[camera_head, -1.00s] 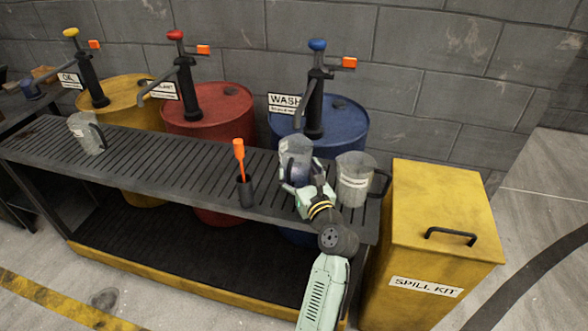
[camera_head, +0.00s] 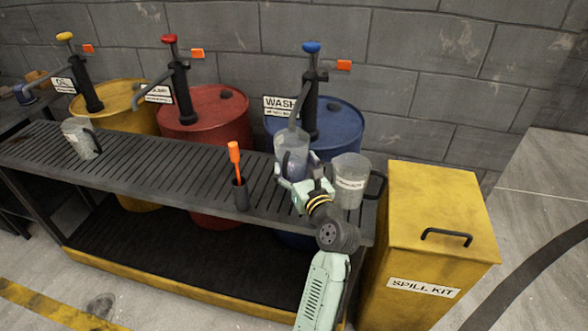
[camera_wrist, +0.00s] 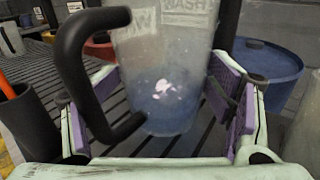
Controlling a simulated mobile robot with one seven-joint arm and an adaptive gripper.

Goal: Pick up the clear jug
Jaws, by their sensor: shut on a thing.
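The clear jug (camera_head: 291,152) is at the right part of the slatted bench, in front of the blue drum. In the wrist view the jug (camera_wrist: 165,75) is see-through with a bluish lower part and a black handle (camera_wrist: 85,75) on the left. My gripper (camera_head: 291,178) is shut on the jug, with its purple pads on either side of the lower body; it also shows in the wrist view (camera_wrist: 165,108). The jug stands about upright. I cannot tell whether its base is clear of the slats.
A greyish labelled jug (camera_head: 349,184) stands just right of my gripper, and another (camera_head: 77,138) at the left end. A black cup (camera_head: 241,194) holds an orange-handled tool (camera_head: 234,155). The WASH pump (camera_head: 311,100) rises close behind the held jug. A yellow spill-kit box (camera_head: 440,220) stands right.

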